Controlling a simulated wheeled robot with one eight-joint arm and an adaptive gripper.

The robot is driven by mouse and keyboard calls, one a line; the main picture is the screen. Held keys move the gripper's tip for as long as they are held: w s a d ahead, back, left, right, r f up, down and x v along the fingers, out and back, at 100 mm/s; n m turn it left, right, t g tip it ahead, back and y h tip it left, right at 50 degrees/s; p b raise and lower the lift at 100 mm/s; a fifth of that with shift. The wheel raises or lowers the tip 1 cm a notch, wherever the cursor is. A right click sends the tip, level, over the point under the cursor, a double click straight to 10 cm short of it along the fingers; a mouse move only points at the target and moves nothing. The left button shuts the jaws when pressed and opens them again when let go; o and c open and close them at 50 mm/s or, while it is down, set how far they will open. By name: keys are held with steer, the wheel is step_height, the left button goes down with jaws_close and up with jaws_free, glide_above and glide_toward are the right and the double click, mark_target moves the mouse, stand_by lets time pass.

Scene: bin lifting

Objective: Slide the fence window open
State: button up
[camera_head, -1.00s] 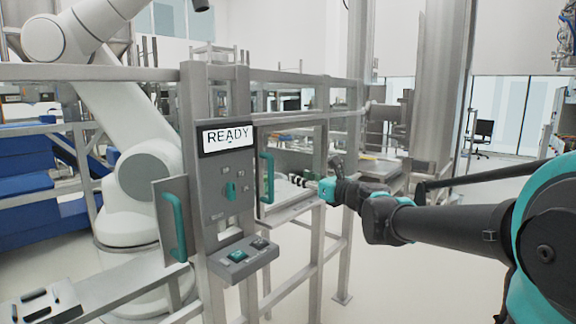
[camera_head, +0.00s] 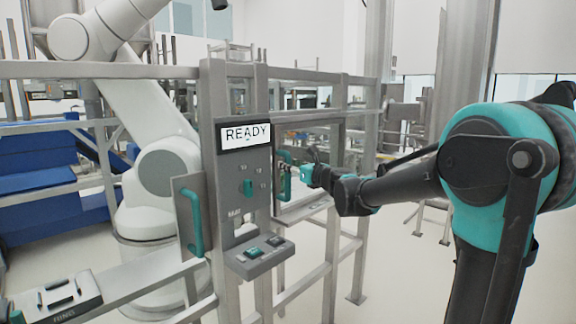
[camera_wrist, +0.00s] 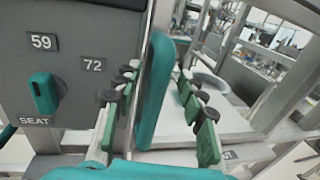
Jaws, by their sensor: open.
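The fence window (camera_head: 308,192) is a framed pane in the grey fence, right of the control panel. It carries an upright teal handle (camera_head: 281,186) next to the panel's right edge. My gripper (camera_head: 291,169) is at this handle, reaching in from the right. In the wrist view the teal handle (camera_wrist: 156,95) stands between the two open fingers of my gripper (camera_wrist: 158,76), one finger on each side. A gap shows beside it, and I cannot tell whether either finger touches. How far the window stands open is not clear.
The control panel (camera_head: 245,195) with a READY sign and a teal knob stands close left of the handle. A button box (camera_head: 259,257) juts out below it. A second teal handle (camera_head: 192,222) is on a plate further left. A fence post (camera_head: 365,200) stands to the right.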

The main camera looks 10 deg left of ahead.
steer(key=shift+x, duration=0.85)
jaws_close()
